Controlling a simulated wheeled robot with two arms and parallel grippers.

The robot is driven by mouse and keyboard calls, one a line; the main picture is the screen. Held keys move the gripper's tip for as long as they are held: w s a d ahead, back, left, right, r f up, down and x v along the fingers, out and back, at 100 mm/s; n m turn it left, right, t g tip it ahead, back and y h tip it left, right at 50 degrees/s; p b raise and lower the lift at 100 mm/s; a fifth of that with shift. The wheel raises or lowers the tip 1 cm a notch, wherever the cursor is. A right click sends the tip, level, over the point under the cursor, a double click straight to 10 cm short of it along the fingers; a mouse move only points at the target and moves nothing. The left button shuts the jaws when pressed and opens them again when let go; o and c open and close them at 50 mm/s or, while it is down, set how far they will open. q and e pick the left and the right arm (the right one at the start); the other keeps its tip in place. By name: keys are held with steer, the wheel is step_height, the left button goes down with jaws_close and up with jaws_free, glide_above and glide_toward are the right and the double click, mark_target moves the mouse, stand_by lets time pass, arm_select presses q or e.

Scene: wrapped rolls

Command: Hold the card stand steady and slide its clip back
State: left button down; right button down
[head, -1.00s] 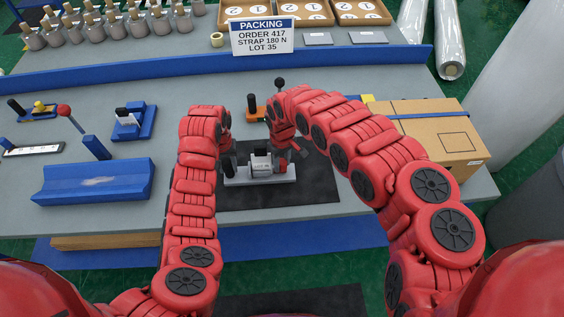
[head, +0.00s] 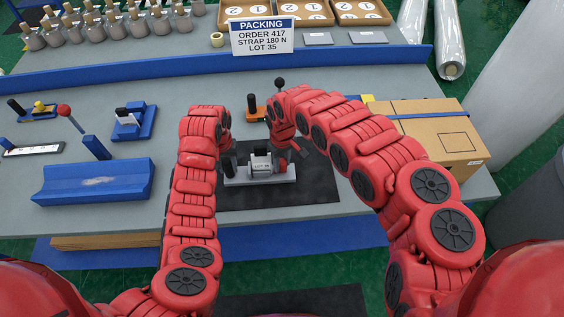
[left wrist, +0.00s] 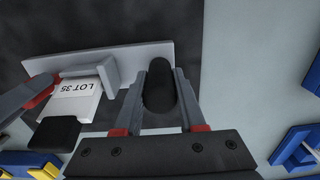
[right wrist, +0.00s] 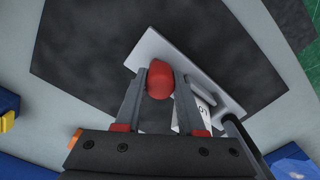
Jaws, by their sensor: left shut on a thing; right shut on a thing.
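The card stand has a light grey base (head: 262,180) and lies on a dark mat. It bears a white card (head: 262,163) marked LOT 35, which also shows in the left wrist view (left wrist: 78,95). A black part sits behind the card; I cannot tell whether it is the clip. My left gripper (left wrist: 159,85) is shut on a black upright grip (left wrist: 160,92) at the stand's left end. My right gripper (right wrist: 160,85) is shut on a red knob (right wrist: 160,80) at its right end. In the head view my arms partly hide both grippers.
The dark mat (head: 310,185) is clear to the right of the stand. A blue V-shaped block (head: 95,182) lies to the left, and a cardboard box (head: 435,135) to the right. A packing sign (head: 262,37) stands behind a blue rail (head: 180,70).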

steer(key=shift+d, duration=1.1)
steer(key=c, duration=0.8)
jaws_free()
steer(key=shift+o, duration=0.2)
step_height(320, 180, up, 12)
